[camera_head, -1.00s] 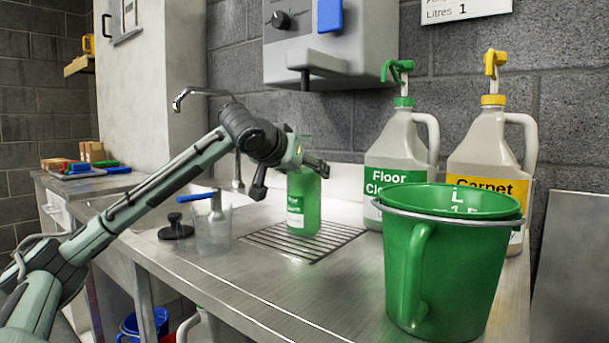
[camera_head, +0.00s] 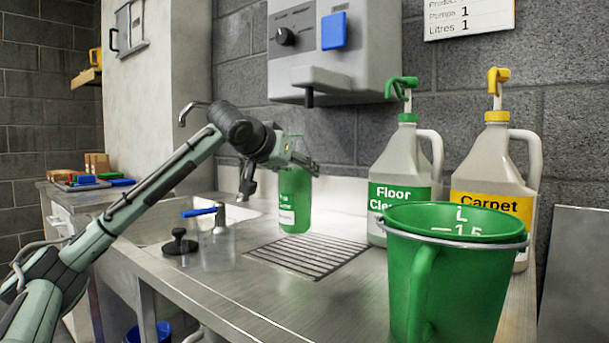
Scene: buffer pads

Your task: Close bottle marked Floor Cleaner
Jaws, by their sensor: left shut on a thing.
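A small green bottle (camera_head: 294,201) with a white label stands upright in or just above the back left of the drain grate (camera_head: 308,254). The label is too small to read. My left gripper (camera_head: 299,160) is shut around its upper part and hides some of it. A clear top shows above the fingers, and I see no cap on it. A large white jug (camera_head: 402,160) labelled "Floor Cle…" with a green pump (camera_head: 403,88) stands behind the bucket, to the right. My right gripper is not in view.
A green bucket (camera_head: 440,290) stands at the front right, before a yellow-labelled carpet jug (camera_head: 497,160). A clear beaker (camera_head: 217,250), a blue-handled item (camera_head: 203,211) and a black knob-like piece (camera_head: 180,243) are left. A dispenser (camera_head: 335,50) hangs above.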

